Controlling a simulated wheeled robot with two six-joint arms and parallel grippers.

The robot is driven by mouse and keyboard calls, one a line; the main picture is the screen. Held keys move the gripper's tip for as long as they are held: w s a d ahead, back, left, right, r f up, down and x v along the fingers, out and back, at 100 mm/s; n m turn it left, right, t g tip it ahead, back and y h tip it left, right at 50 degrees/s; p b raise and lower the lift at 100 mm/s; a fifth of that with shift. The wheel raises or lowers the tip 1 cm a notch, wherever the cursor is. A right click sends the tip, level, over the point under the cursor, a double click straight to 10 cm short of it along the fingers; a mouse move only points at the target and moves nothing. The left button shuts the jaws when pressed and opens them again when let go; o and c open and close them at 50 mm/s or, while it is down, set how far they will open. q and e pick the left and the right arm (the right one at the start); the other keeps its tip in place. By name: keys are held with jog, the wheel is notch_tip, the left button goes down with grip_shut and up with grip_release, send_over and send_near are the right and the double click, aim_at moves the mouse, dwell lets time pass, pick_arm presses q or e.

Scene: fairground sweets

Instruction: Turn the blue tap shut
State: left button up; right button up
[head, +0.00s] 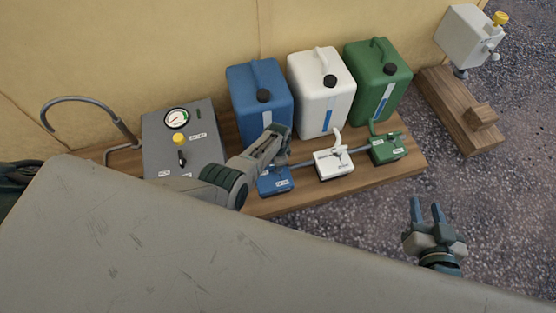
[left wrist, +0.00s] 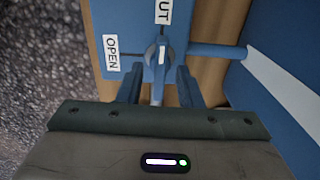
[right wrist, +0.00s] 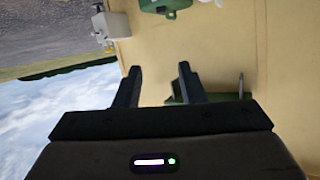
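The blue tap (head: 275,181) is a low blue box on the wooden bench, in front of the blue can. In the left wrist view its blue lever (left wrist: 153,64) has a white stripe. An OPEN label (left wrist: 111,53) is at its left and a partly cut-off label ending in "UT" (left wrist: 163,10) is above it. My left gripper (left wrist: 158,78) is open, its fingers on either side of the lever with gaps showing. In the head view my left arm partly covers the tap. My right gripper (head: 427,208) is open and empty, right of the bench.
A white tap (head: 334,164) and a green tap (head: 388,148) stand to the right, joined by a pipe. Blue (head: 247,93), white (head: 315,100) and green (head: 370,85) cans stand behind. A grey gauge box (head: 160,140) is at the left.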

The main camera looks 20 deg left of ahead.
pick_arm(q)
jog(key=shift+r, duration=0.15)
